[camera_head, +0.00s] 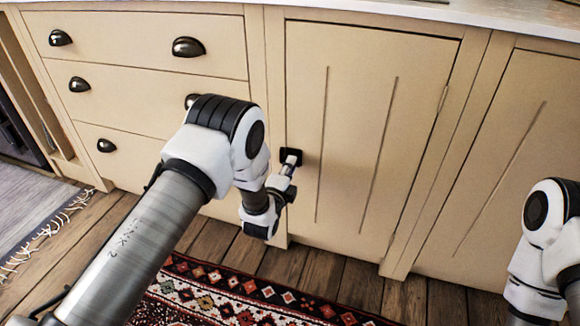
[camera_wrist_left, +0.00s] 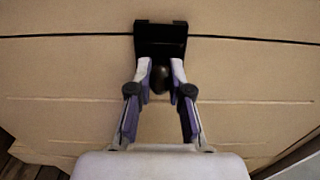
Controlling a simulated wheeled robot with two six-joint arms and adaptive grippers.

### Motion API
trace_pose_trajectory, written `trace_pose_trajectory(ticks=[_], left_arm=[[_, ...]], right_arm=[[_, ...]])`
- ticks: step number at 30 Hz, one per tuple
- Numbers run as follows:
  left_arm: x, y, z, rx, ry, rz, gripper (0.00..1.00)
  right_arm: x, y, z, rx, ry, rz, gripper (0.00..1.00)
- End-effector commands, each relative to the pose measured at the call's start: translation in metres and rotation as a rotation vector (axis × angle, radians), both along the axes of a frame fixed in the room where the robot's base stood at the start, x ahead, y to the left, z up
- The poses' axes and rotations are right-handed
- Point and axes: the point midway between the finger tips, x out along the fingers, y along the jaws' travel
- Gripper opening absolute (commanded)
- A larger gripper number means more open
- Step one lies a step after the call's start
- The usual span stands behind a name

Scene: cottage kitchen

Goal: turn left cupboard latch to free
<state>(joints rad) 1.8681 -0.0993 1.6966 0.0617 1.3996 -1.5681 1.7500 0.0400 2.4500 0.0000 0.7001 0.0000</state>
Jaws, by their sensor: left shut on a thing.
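The left cupboard latch (camera_head: 289,154) is a small black fitting on the left edge of the cream cupboard door (camera_head: 345,120), which is shut. In the left wrist view the latch shows as a black bracket (camera_wrist_left: 160,38) across the door gap, with a dark rounded knob (camera_wrist_left: 162,76) below it. My left gripper (camera_head: 290,164) reaches the latch, and its two fingers (camera_wrist_left: 161,82) stand on either side of the knob, shut on it. The fingers partly hide the knob's sides. My right gripper is out of view; only part of that arm shows at the lower right.
Drawers with dark cup handles (camera_head: 189,47) are left of the door. Another cream door (camera_head: 510,150) is at the right. A pale countertop (camera_head: 470,12) runs above. A patterned red rug (camera_head: 240,298) lies on the wooden floor.

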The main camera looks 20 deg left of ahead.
Motion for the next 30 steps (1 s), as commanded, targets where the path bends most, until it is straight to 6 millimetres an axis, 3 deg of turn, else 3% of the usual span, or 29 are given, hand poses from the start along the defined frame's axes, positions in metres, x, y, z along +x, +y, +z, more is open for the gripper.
trace_pose_trajectory(ticks=[3,4,6,15,19,30], left_arm=[[0.000,0.000,-0.001,0.001,0.002,0.000,0.00],[0.000,0.000,-0.001,0.001,0.002,0.000,0.22],[0.000,0.000,-0.001,0.000,0.002,0.000,0.45],[-0.001,0.000,0.000,-0.001,0.001,0.000,0.45],[-0.012,0.000,-0.001,-0.001,0.003,0.000,0.45],[-0.099,0.004,-0.001,0.000,0.005,0.000,0.45]], right_arm=[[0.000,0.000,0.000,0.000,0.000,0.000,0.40],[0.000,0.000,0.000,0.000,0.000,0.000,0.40],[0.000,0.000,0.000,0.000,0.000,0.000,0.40],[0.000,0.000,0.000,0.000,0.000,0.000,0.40],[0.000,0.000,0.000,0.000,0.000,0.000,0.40],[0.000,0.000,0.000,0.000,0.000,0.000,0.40]])
